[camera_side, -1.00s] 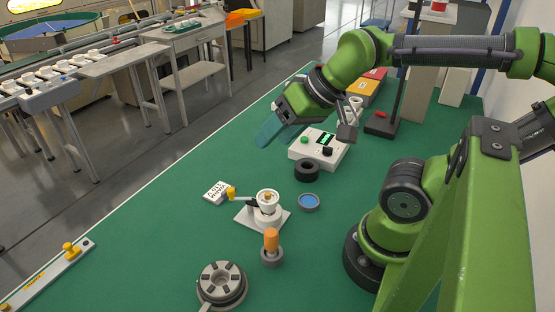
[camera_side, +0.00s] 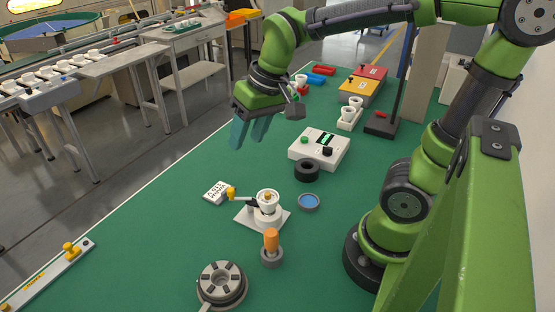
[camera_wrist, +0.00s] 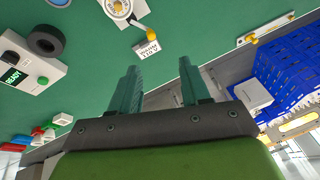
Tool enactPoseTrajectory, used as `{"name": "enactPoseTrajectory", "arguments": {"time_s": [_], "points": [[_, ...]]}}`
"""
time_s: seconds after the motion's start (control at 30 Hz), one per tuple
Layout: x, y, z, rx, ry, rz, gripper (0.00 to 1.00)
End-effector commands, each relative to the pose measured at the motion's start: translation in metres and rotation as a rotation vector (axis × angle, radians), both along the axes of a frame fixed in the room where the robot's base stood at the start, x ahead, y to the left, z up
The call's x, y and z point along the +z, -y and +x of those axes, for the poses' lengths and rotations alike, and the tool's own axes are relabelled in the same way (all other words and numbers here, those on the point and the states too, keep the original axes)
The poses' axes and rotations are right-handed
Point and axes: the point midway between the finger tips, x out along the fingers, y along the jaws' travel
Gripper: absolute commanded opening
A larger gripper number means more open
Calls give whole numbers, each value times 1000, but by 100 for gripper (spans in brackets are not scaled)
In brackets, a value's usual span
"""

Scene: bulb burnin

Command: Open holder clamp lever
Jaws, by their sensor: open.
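The holder (camera_side: 266,208) is a white round socket on a square white plate in the middle of the green table. Its clamp lever is a dark arm with a yellow knob (camera_side: 231,192) pointing left. The holder shows at the top of the wrist view (camera_wrist: 118,8), with the yellow knob (camera_wrist: 142,27) just below it. My gripper (camera_side: 247,136) has two teal fingers pointing down, above the table's far left edge, apart from the lever and well behind it. In the wrist view its fingers (camera_wrist: 160,82) are spread with nothing between them.
A white printed card (camera_side: 217,192) lies by the knob. A black ring (camera_side: 307,170), blue dish (camera_side: 308,201) and control box (camera_side: 319,149) stand right of the holder. An orange-handled tool (camera_side: 271,247) and round grey fixture (camera_side: 221,285) are in front.

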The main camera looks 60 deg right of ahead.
Motion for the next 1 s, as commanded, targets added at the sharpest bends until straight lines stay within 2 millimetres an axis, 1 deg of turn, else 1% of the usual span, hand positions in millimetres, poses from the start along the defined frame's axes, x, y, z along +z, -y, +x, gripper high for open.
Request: {"name": "enactPoseTrajectory", "arguments": {"time_s": [0.03,0.1,0.2,0.33,0.43,0.57,0.67,0.77,1.0], "points": [[-4,-1,15,13,-64,-19,46],[-8,-2,32,29,-135,-46,46],[-11,-2,52,39,-222,-81,46],[-7,-1,69,37,-293,-113,46],[4,1,69,26,-306,-122,46],[-5,1,64,23,-327,-122,46],[-19,1,64,24,-328,-123,46],[-40,1,64,24,-329,-121,46],[-93,1,63,24,-328,-121,46]]}}
